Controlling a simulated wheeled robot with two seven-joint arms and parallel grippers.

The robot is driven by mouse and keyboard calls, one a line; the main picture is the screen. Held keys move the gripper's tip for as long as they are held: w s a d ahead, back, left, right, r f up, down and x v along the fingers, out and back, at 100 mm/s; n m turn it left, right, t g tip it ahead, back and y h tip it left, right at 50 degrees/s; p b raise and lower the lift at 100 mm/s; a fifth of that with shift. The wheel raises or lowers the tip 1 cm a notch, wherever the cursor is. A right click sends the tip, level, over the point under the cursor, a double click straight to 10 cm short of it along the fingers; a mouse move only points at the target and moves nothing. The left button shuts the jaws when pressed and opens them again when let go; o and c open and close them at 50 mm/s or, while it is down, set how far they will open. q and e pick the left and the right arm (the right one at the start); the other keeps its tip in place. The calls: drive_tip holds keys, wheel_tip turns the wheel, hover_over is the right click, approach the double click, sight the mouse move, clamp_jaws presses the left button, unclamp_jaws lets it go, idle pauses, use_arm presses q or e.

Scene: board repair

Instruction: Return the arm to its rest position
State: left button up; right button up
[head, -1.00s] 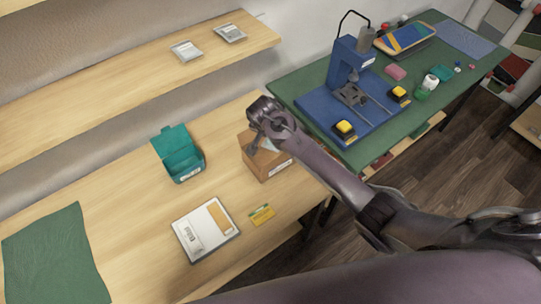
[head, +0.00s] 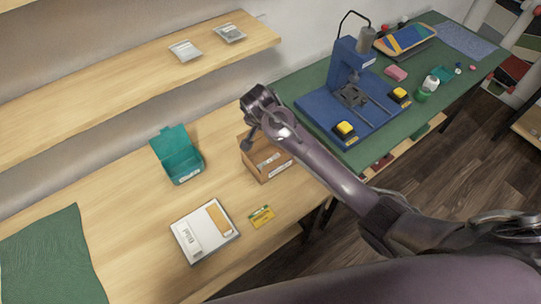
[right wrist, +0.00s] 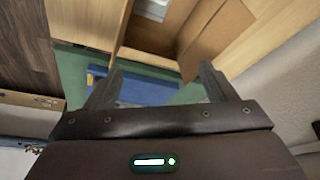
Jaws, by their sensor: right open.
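My right arm comes in from the right in the head view, with its gripper (head: 249,136) at the end, over the back of the cardboard box (head: 268,175). In the right wrist view the right gripper (right wrist: 160,84) is open, its two fingers wide apart with nothing between them. The open cardboard box (right wrist: 85,22) shows beyond the fingers, with a white item (right wrist: 153,8) inside. The arm covers part of the box in the head view. My left gripper is not in view.
A teal open box (head: 184,165), a white-and-orange package (head: 203,236) and a yellow-green card (head: 262,216) lie on the wooden bench (head: 110,195). A green-topped table (head: 305,85) with a blue press (head: 345,65) stands behind the arm. A shelf (head: 100,92) runs above the bench.

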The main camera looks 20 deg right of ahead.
drive_tip(key=v, duration=0.2)
drive_tip(key=shift+a+r, duration=0.1)
drive_tip(key=shift+r, duration=0.2)
